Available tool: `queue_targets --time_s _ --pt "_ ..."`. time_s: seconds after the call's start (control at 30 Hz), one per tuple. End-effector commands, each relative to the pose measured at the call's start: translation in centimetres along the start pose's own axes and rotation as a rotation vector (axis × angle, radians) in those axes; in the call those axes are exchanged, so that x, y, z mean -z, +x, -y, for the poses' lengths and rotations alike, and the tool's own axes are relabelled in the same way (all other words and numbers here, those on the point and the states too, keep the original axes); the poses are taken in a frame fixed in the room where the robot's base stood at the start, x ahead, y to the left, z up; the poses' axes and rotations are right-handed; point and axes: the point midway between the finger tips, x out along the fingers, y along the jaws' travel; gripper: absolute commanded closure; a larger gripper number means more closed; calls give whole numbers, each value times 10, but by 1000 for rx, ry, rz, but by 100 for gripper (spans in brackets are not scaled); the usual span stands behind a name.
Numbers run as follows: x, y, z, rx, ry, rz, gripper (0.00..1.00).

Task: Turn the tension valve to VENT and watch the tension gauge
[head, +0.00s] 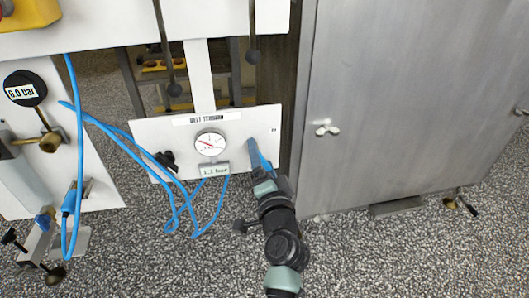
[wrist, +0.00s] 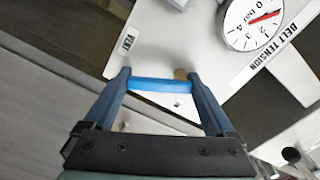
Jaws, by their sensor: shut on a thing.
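The tension valve's blue handle (wrist: 163,85) lies crosswise between my fingertips in the wrist view. My gripper (wrist: 163,80) is shut on it, with a finger at each end. In the head view my gripper (head: 256,150) reaches the right side of the white belt tension panel (head: 150,132) and mostly hides the valve. The VENT label (wrist: 126,43) is just above and left of the handle in the wrist view. The round tension gauge (head: 210,143) is left of my gripper; its dial (wrist: 253,20) with a red needle also shows in the wrist view. The small readout (head: 215,170) below it looks like 1.1 bar.
Blue hoses (head: 185,205) loop below the panel's left part. A black gauge (head: 24,89) reading 0.0 bar is at the far left. A grey metal cabinet (head: 400,90) stands close on the right. Speckled floor (head: 360,260) is open in front.

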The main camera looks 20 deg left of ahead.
Motion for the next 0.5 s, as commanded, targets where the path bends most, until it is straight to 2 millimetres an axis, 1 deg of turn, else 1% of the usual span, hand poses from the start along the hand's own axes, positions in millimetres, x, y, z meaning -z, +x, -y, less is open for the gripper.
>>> queue_targets --time_s 0.2,0.5 --pt "-6 0 1 -2 198 3 66" --pt "-11 0 2 -3 395 1 66"
